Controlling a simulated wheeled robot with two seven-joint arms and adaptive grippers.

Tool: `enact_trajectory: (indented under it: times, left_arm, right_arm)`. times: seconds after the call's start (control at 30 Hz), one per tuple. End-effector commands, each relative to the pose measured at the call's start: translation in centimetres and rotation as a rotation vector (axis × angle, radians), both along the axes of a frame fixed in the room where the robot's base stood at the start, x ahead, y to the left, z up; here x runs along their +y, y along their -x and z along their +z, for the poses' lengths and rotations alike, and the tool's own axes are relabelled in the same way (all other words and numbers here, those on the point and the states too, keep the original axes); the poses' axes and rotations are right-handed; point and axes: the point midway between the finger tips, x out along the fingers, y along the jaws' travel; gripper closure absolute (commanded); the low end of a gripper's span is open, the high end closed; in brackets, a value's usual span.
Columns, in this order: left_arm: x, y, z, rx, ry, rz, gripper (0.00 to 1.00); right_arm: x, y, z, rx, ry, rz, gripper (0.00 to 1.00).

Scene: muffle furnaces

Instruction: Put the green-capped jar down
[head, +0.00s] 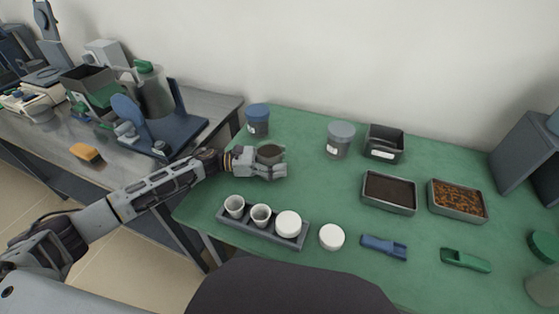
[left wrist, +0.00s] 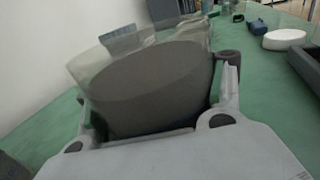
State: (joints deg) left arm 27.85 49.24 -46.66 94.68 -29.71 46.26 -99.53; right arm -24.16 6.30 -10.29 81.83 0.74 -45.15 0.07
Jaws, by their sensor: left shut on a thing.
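My left gripper (head: 277,163) is shut around a jar (head: 269,151) with dark grey-brown contents. It is over the left part of the green mat, behind the cup rack. No green cap shows on this jar. In the left wrist view the jar (left wrist: 155,88) fills the space between the fingers, with a clear wall and a pale label, and looks tilted. Whether its base touches the mat is hidden. A green cap (head: 543,246) is at the right edge, by a pale jar (head: 543,287) cut off by the frame; I cannot tell if they are joined. My right gripper is not in view.
A blue-lidded jar (head: 257,121) stands close behind the held jar. A grey-lidded jar (head: 339,141) and a black bin (head: 384,144) are farther right. A rack (head: 262,232) with cups is in front. Clear mat lies right of the gripper, before the soil tray (head: 389,208).

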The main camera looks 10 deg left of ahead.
Motion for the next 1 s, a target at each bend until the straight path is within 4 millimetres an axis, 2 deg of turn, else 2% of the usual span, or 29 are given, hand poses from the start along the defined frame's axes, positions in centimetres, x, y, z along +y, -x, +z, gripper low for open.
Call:
enact_trajectory:
  times: [0.27,0.53,0.57,0.6,0.73,1.0]
  left_arm:
    - [0.0,0.0,0.0,-0.001,0.001,0.0,0.72]
    - [0.0,0.0,-0.2,-0.001,0.001,0.0,0.72]
    - [0.0,0.0,-0.2,0.0,0.0,0.0,0.31]
    - [0.0,0.0,-0.2,0.0,0.0,0.0,0.25]
    - [0.0,0.0,-0.2,0.0,0.0,0.0,0.09]
    - [0.0,0.0,-0.2,0.0,0.0,0.0,0.08]
  right_arm:
    - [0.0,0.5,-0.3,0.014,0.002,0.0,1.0]
    - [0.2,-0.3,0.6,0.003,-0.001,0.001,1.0]
    - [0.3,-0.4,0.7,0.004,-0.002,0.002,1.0]
    - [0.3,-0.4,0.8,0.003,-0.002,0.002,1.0]
    - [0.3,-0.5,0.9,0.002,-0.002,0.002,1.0]
    - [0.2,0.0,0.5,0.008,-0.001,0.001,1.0]
